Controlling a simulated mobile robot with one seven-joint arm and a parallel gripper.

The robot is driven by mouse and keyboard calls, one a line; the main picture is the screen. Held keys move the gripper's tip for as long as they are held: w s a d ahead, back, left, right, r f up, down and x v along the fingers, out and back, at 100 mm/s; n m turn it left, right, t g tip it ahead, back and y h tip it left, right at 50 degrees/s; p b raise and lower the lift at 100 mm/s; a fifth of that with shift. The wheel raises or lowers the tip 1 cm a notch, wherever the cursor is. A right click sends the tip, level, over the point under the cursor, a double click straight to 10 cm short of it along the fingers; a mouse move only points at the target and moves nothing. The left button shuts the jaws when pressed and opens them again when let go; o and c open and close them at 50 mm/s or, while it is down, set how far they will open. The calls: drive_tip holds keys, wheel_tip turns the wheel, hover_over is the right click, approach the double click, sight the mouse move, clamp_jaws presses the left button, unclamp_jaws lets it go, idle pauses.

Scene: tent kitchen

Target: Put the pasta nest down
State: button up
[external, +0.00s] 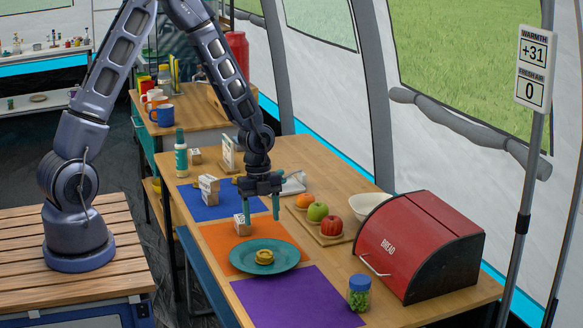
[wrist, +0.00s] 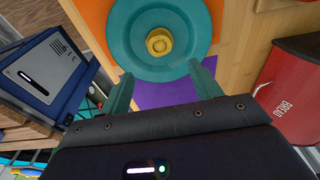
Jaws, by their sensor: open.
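The pasta nest (external: 264,257) is a small yellow coil resting near the middle of a teal plate (external: 284,263). The plate lies on the table across the orange and purple mats. In the wrist view the pasta nest (wrist: 159,42) sits on the plate (wrist: 131,68), just beyond my fingertips. My gripper (external: 261,217) is open and empty, pointing down above the orange mat behind the plate. In the wrist view my gripper's two teal fingers (wrist: 163,80) stand apart with nothing between them.
A small white labelled block (external: 241,225) stands left of my gripper. A board with fruit (external: 318,212), a white bowl (external: 366,206) and a red bread box (external: 418,243) are to the right. A green-filled jar (external: 359,293) stands at the front. The purple mat (external: 299,301) is mostly clear.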

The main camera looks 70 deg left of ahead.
drive_tip(key=s+r+n+t+y, duration=0.1)
drive_tip(key=s+r+n, duration=0.35)
drive_tip(key=r, duration=0.75)
drive_tip(key=s+r+n+t+y, duration=0.1)
drive_tip(key=s+r+n, duration=0.35)
drive_tip(key=r, duration=0.65)
drive_tip(key=s+d+r+n+t, duration=0.1)
drive_tip(key=s+r+n, duration=0.3)
drive_tip(key=s, duration=0.5)
drive_tip(key=s+r+n+t, duration=0.1)
drive_tip(key=s+r+n, duration=0.4)
drive_tip(key=s+r, duration=0.3)
drive_tip(key=shift+s+d+r+t, duration=0.3)
drive_tip(key=shift+s+d, duration=0.1)
drive_tip(key=shift+s, duration=0.15)
